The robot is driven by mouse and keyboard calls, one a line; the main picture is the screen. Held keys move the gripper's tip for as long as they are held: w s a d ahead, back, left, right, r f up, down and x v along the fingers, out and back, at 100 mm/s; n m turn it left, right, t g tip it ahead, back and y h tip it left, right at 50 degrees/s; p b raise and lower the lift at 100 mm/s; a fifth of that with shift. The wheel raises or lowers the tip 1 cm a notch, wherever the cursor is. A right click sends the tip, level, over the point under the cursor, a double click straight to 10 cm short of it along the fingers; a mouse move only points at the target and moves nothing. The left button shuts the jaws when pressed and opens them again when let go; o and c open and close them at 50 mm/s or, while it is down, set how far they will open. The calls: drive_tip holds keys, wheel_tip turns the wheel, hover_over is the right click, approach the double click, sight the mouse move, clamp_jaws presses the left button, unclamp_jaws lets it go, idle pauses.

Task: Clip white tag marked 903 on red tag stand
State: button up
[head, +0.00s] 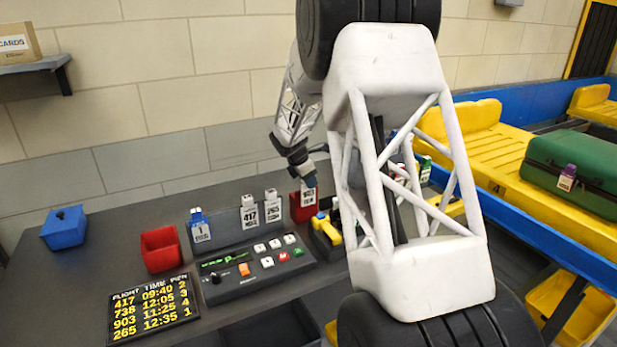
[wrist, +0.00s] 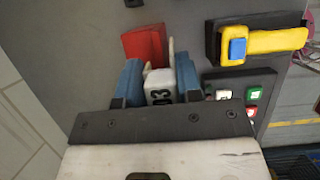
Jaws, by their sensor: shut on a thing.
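My gripper (head: 308,182) is shut on the white tag marked 903 (head: 308,197), holding it upright at the red tag stand (head: 300,212). In the wrist view, the blue fingers of my gripper (wrist: 159,78) flank the white tag (wrist: 160,88), whose visible digits read "03". The red stand (wrist: 144,42) shows just beyond the fingertips there. The tag overlaps the stand in the head view; I cannot tell whether it touches or is clipped on. The stand's lower part is partly hidden.
White tags 417 (head: 249,212) and 265 (head: 272,207) and a blue tag (head: 200,228) stand on a grey rack. A red open box (head: 161,250), button panel (head: 256,268) and flight board (head: 152,309) are left. A yellow-handled device (wrist: 262,42) sits close right of the stand.

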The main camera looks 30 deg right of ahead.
drive_tip(key=shift+f, duration=1.15)
drive_tip(key=shift+f, duration=0.1)
drive_tip(key=o, duration=1)
drive_tip(key=shift+v, duration=3.95)
drive_tip(key=shift+s, duration=0.1)
